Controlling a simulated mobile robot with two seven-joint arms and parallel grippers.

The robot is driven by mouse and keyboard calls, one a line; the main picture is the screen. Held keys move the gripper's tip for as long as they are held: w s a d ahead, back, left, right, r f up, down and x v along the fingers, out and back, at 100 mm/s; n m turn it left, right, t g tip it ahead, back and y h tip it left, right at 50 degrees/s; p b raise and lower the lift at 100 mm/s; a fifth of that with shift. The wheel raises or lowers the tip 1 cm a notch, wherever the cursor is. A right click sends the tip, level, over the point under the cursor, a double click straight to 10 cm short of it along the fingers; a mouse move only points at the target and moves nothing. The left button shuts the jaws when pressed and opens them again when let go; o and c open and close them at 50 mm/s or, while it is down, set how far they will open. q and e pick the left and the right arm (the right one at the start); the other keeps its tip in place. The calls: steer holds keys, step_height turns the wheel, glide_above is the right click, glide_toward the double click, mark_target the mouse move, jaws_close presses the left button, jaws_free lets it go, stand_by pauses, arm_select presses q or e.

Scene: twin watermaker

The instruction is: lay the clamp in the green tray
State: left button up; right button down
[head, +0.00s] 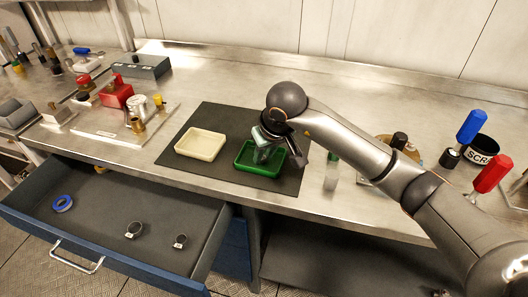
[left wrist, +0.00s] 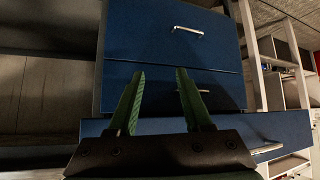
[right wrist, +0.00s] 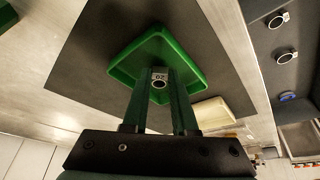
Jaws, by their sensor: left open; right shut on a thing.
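The green tray (head: 247,165) lies on a dark mat on the workbench, right of a cream tray. My right gripper (head: 264,153) is over the green tray, pointing down. In the right wrist view its green fingers (right wrist: 160,95) are shut on a small ring-shaped clamp (right wrist: 159,79), which shows between the fingertips against the tray floor (right wrist: 150,54). I cannot tell whether the clamp touches the tray floor. Two similar clamps (head: 134,229) (head: 180,241) lie in the open drawer. My left gripper (left wrist: 158,100) is open and empty, facing blue drawer fronts.
The cream tray (head: 201,145) is empty on the dark mat (head: 212,115). The open drawer (head: 100,200) juts out in front, holding a blue ring (head: 62,203). Red and blue handled tools (head: 492,174) stand at the right. A red block (head: 115,94) and fittings stand at the left.

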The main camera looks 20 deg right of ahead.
steer(key=shift+f, duration=0.15)
steer(key=c, duration=0.7)
jaws_free()
steer(key=shift+r, duration=0.25)
steer(key=v, duration=1.1)
steer(key=shift+s+r, duration=0.2)
steer(key=shift+r, duration=0.15)
